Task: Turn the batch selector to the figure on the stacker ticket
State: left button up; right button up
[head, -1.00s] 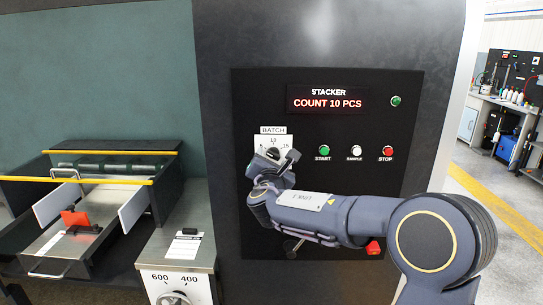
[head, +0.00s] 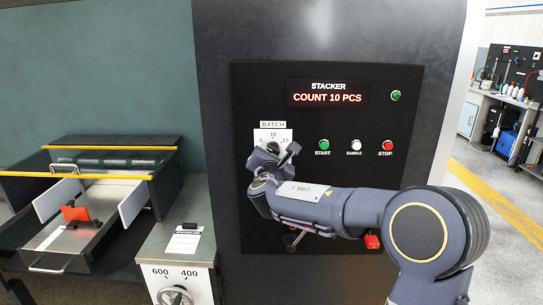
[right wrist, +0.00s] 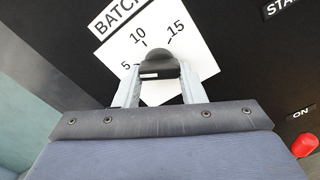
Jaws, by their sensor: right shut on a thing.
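The batch selector is a dark knob (right wrist: 160,60) on a white dial plate (head: 273,133) marked 5, 10 and 15. My right gripper (head: 276,155) is shut on the knob, with a finger on each side of it; it also shows in the right wrist view (right wrist: 157,84). A small light mark shows on the knob, but I cannot tell exactly which figure the knob points to. The red stacker display (head: 327,97) reads COUNT 10 PCS. A white paper (head: 184,243) under a black clip lies on the grey cabinet; its print is too small to read. My left gripper is out of view.
Right of the dial are a green START button (head: 323,144), a white SAMPLE button (head: 355,145) and a red STOP button (head: 387,145). A red switch (head: 372,242) sits low, close to my right arm. A feed tray (head: 60,235) and a numbered dial (head: 176,292) are at left.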

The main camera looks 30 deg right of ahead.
jog(key=shift+a+r+m+b, duration=0.1)
jog(key=shift+m+b, duration=2.8)
jog(key=shift+b, duration=1.3)
jog(key=shift+r+m+b, duration=0.1)
jog(key=shift+m+b, duration=2.8)
jog(key=shift+b, duration=1.25)
jog(key=o, duration=1)
jog(key=shift+r, duration=0.1)
jog(key=b+v, duration=0.2)
jog(key=v, duration=0.5)
jog(key=shift+s+a, duration=0.2)
jog(key=shift+s, duration=0.15)
